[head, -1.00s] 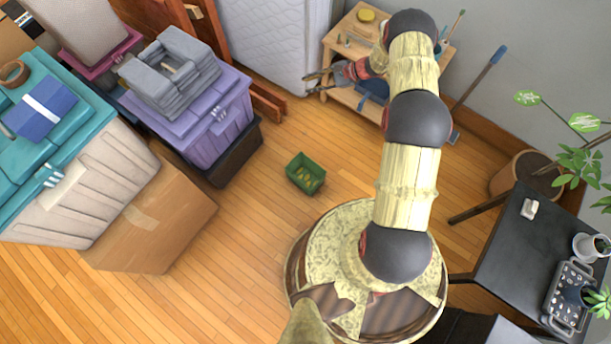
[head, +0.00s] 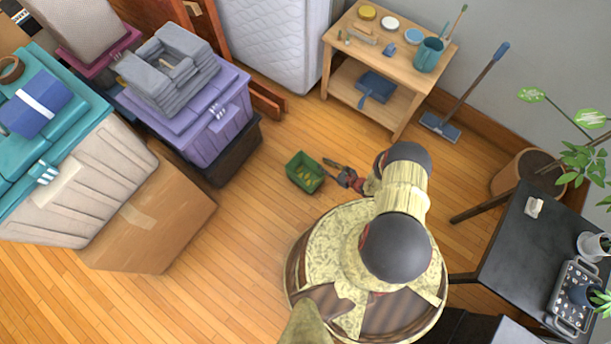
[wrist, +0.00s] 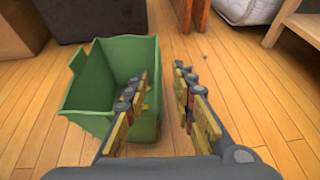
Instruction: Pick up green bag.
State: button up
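The green bag (head: 304,171) looks like an open-topped, box-shaped green container standing on the wooden floor. Yellowish patches show inside it in the head view. My gripper (head: 331,170) is low, just right of the bag, with its fingers pointing toward the bag's right side. In the wrist view the bag (wrist: 85,95) fills the left half. The left finger overlaps the bag's right part and the right finger is over bare floor. I cannot tell whether the left finger is inside the bag or touching it.
A cardboard box (head: 165,225) and stacked purple bins (head: 205,120) stand left of the bag. A wooden shelf table (head: 400,60) stands at the back, beside a white mattress (head: 275,45). A black table (head: 500,250) is at the right. Floor around the bag is clear.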

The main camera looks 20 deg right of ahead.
aim_at(314, 163)
jog(key=b+x, duration=0.1)
jog(key=x, duration=0.1)
jog(key=b+x, duration=0.1)
jog(key=x, duration=0.1)
jog(key=f+b+x, duration=0.1)
jog(key=x, duration=0.2)
jog(key=shift+s+a, duration=0.15)
jog(key=shift+s, duration=0.2)
jog(key=shift+w+a+f, duration=0.1)
jog(key=shift+w+a, duration=0.05)
jog(key=shift+w, duration=0.15)
jog(key=shift+c, duration=1.2)
jog(key=c, duration=0.4)
grip_shut()
